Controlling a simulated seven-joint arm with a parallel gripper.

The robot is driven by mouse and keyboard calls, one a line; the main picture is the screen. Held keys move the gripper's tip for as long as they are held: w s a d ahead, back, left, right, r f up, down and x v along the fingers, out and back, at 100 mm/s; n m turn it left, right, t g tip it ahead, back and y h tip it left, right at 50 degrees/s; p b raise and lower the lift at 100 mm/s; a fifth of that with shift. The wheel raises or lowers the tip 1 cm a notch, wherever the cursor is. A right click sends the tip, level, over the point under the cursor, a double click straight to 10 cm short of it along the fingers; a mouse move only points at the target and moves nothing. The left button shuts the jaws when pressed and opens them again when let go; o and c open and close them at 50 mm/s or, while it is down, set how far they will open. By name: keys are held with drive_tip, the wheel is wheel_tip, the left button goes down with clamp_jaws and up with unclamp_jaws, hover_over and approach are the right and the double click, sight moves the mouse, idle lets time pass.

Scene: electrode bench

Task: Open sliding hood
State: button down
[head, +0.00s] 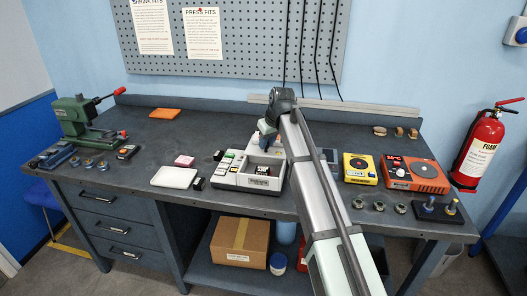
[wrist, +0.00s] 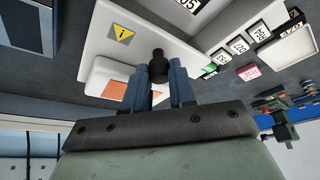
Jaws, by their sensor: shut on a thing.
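The white instrument (head: 271,183) stands near the middle of the bench, with buttons on its left side and an open bay at its front. Its pale sliding hood (wrist: 98,47) fills the middle of the wrist view, with a yellow warning label and an orange patch. My gripper (head: 268,127) is over the back of the instrument. In the wrist view its blue fingers (wrist: 158,72) are shut on a black knob (wrist: 157,58) on the hood.
A white tray (head: 174,178) and a pink block (head: 184,161) lie left of the instrument. A green press (head: 78,118) stands far left. A yellow device (head: 359,167) and an orange hotplate (head: 414,173) stand right. The bench's back left is mostly clear.

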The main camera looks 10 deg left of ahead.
drive_tip(key=c, duration=1.2)
unclamp_jaws()
drive_tip(key=v, duration=1.3)
drive_tip(key=shift+d+r, duration=0.15)
drive_tip(key=shift+r, duration=0.25)
